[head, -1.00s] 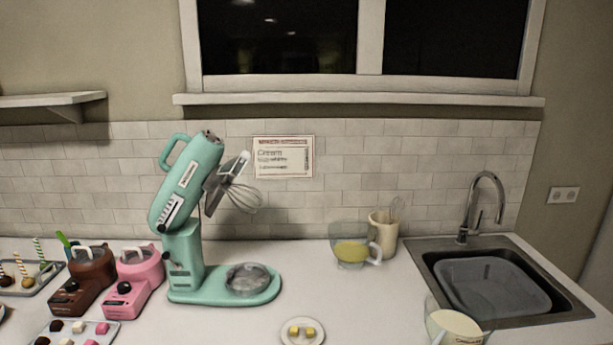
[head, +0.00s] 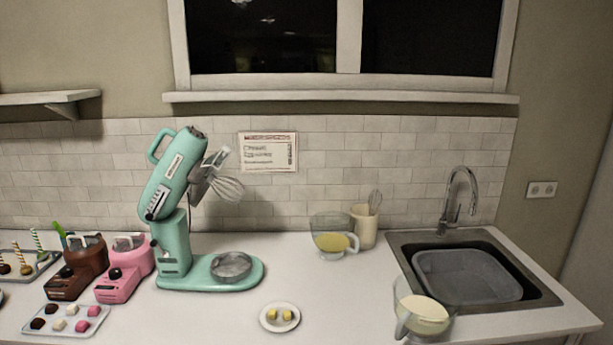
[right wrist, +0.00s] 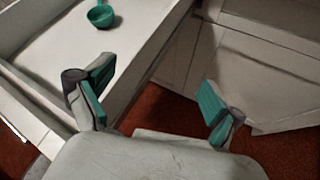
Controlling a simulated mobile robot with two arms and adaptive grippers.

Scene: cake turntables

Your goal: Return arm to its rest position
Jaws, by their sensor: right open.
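My right gripper (right wrist: 158,105) shows in the right wrist view with its two teal-padded fingers spread wide apart and nothing between them. It is over a red-brown floor, beside an open white drawer (right wrist: 140,35). A small teal cup or scoop (right wrist: 102,16) lies in that drawer, apart from the fingers. Neither of my arms shows in the head view, and my left gripper is not in any view.
On the counter (head: 350,290) stand a teal stand mixer (head: 175,240) with its head tilted up, a measuring jug with yellow contents (head: 332,243), a jug with cream contents (head: 423,312), a small plate (head: 267,318), brown (head: 75,275) and pink (head: 120,278) machines. A sink (head: 400,255) is at right.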

